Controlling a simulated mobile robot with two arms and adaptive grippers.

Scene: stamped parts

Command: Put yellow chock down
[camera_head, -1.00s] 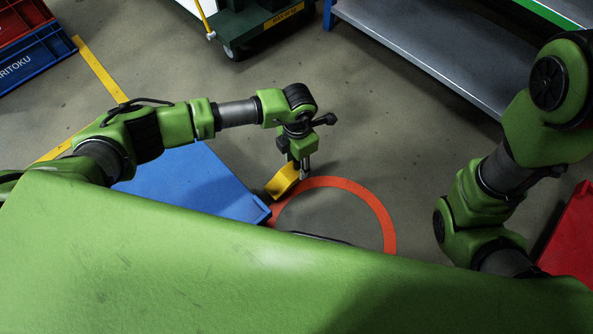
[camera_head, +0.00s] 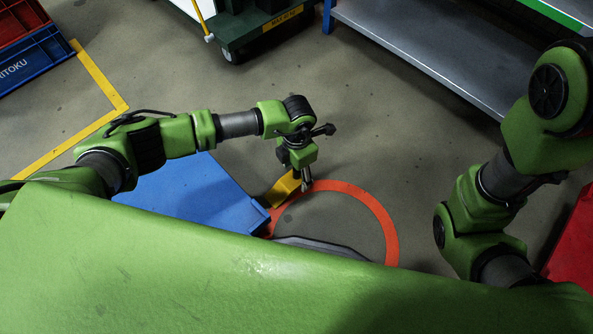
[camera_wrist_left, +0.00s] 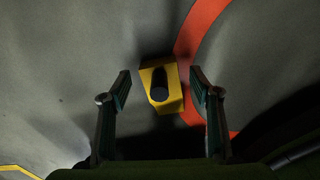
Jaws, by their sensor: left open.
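The yellow chock (camera_head: 281,189) is low by the floor, beside the blue platform's corner and at the left edge of the orange ring. My left gripper (camera_head: 306,184) is above and beside the chock in the head view. In the left wrist view its fingers (camera_wrist_left: 160,82) stand apart, with a gap on both sides of the chock. My right arm shows at the right, but its gripper is out of the picture.
A blue platform (camera_head: 190,195) lies left of the chock. The orange ring (camera_head: 385,215) is marked on the floor. A green cart (camera_head: 245,30) stands at the back, with a grey metal shelf (camera_head: 430,45) right of it. A red object (camera_head: 575,240) is at the right edge.

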